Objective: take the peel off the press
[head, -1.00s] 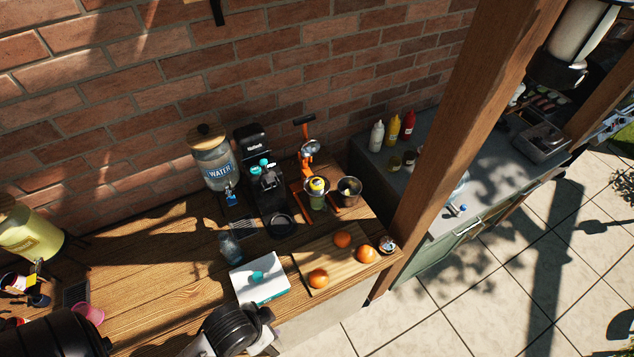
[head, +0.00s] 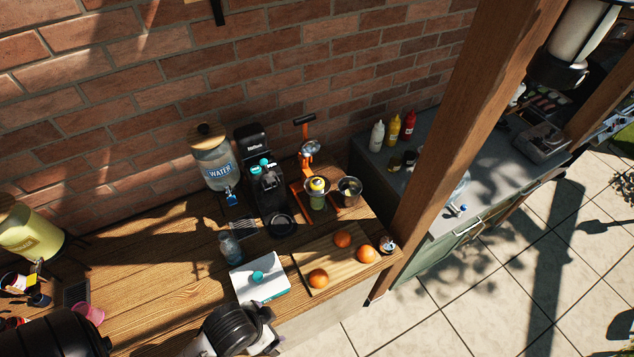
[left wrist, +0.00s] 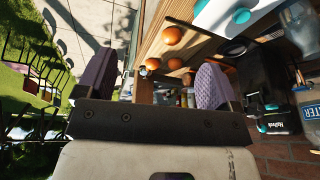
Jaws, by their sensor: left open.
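The orange citrus press (head: 307,163) stands near the back right of the wooden table. A small yellow piece (head: 317,184), which looks like the peel, sits in the press's cup above a glass (head: 317,202). The press is not clearly visible in the left wrist view. My left arm is at the bottom of the head view, in front of the white box and well short of the press. My left gripper (left wrist: 153,82) is open and empty in the left wrist view, its two purple-grey fingers wide apart. My right gripper is not in view.
A metal cup (head: 349,190) stands right beside the press, and a black coffee machine (head: 262,180) stands left of it. A cutting board (head: 334,258) with oranges (head: 318,279) and a white box (head: 260,284) lie in front. A wooden post (head: 440,150) rises at the right.

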